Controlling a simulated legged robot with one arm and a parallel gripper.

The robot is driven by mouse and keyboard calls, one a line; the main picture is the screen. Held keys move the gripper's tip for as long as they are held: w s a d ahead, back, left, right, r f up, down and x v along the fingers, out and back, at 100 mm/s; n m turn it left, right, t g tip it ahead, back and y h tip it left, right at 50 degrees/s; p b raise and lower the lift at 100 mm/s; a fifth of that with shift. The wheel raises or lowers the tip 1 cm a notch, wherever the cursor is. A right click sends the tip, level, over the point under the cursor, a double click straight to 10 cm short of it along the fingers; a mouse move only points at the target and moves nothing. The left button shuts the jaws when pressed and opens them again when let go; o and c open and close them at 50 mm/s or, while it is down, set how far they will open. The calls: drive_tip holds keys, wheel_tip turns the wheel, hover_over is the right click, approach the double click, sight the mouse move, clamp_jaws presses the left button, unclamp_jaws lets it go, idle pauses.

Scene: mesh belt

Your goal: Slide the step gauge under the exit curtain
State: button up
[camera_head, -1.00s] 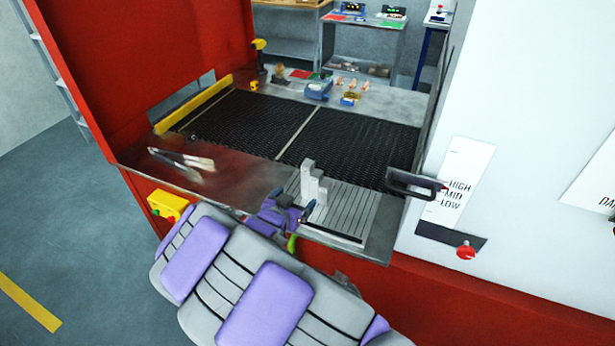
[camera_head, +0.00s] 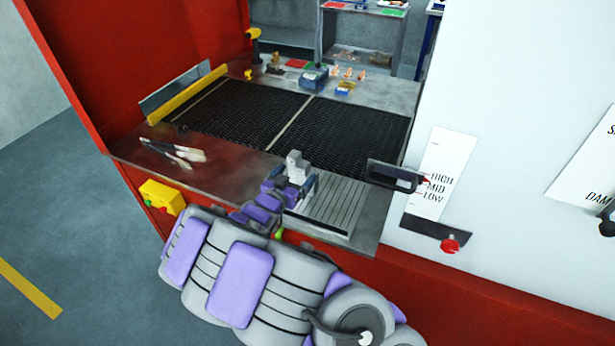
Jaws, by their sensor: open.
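The step gauge (camera_head: 297,164) is a pale grey stepped block. It stands upright at the back left of the grooved plate (camera_head: 335,208), near the mesh belt's front edge. My gripper (camera_head: 289,184) is open at the gauge's lower front, with a finger on either side of it. The gauge's foot is hidden by the gripper, so I cannot tell whether the fingers touch it. I cannot clearly make out an exit curtain; a grey panel (camera_head: 180,88) stands at the belt's left end behind a yellow bar (camera_head: 205,95).
The black mesh belt (camera_head: 345,130) lies clear behind the gauge. Brushes (camera_head: 178,152) lie on the metal ledge at left. A blue box (camera_head: 314,78) and small items stand beyond the belt.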

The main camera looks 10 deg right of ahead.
sight(302, 161)
drive_tip(key=w, duration=0.1)
drive_tip(key=w+a, duration=0.1)
drive_tip(key=w, duration=0.1)
drive_tip(key=shift+w+a+f+b, duration=0.1)
drive_tip(key=shift+a+f+b, duration=0.1)
drive_tip(key=shift+f+b, duration=0.15)
drive_tip(key=shift+w+f, duration=0.1)
drive_tip(key=shift+w, duration=0.05)
drive_tip(key=d, duration=0.1)
drive_tip(key=w+d, duration=0.1)
drive_tip(key=d, duration=0.1)
drive_tip(key=w+d+b, duration=0.1)
drive_tip(key=shift+w+d+f, duration=0.1)
drive_tip(key=shift+d+f, duration=0.2)
drive_tip(key=shift+w+f, duration=0.15)
drive_tip(key=shift+w, duration=0.2)
drive_tip(key=shift+w+a, duration=0.55)
drive_tip(key=shift+w, duration=0.15)
drive_tip(key=shift+d, duration=1.05)
drive_tip(key=shift+c, duration=1.3)
drive_tip(key=shift+a, duration=0.75)
drive_tip(key=c, duration=0.6)
drive_tip(key=shift+c, duration=0.7)
drive_tip(key=shift+d, duration=0.5)
drive_tip(key=c, duration=0.5)
